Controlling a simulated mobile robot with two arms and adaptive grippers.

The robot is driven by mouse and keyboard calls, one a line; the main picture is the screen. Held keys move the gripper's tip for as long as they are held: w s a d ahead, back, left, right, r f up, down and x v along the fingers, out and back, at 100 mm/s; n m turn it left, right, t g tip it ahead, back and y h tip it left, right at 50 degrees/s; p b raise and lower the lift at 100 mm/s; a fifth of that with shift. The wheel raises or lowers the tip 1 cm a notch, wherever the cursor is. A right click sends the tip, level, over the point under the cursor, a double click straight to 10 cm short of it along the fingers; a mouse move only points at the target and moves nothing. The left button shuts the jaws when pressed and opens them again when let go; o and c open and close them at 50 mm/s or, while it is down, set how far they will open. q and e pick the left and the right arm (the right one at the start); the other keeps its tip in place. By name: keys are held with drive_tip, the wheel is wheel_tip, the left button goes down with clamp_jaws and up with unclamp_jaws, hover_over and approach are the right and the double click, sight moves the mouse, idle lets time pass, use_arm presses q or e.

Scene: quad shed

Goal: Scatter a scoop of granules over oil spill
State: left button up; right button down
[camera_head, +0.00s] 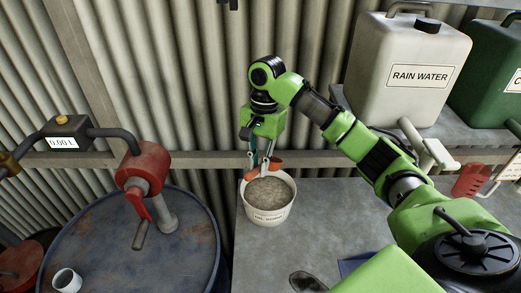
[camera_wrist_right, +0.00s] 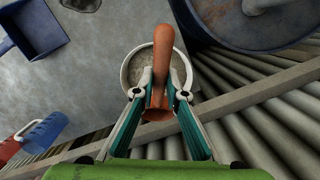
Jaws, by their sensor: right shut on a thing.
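A white tub of grey-brown granules (camera_head: 268,213) stands on the grey bench, its label partly readable as "OIL". It also shows in the right wrist view (camera_wrist_right: 128,72). My right gripper (camera_head: 259,164) is above the tub's far rim, shut on an orange-brown scoop (camera_wrist_right: 162,55). In the wrist view the scoop lies between the fingers and overlaps the tub's opening; whether it touches granules or holds any cannot be told. My left gripper is not in view.
A blue drum (camera_head: 190,265) with a red hand pump (camera_head: 143,170) stands left of the bench. A white rain water can (camera_head: 405,75) and a green can (camera_head: 490,85) stand on a right shelf. A blue dustpan (camera_wrist_right: 32,30) lies near the spill. Corrugated wall stands behind.

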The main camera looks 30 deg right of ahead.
drive_tip(key=shift+d+m, duration=0.2)
drive_tip(key=shift+m, duration=0.1)
wheel_tip(320, 180, down, 13)
idle(0.9)
idle(0.8)
drive_tip(key=shift+r, duration=6.05)
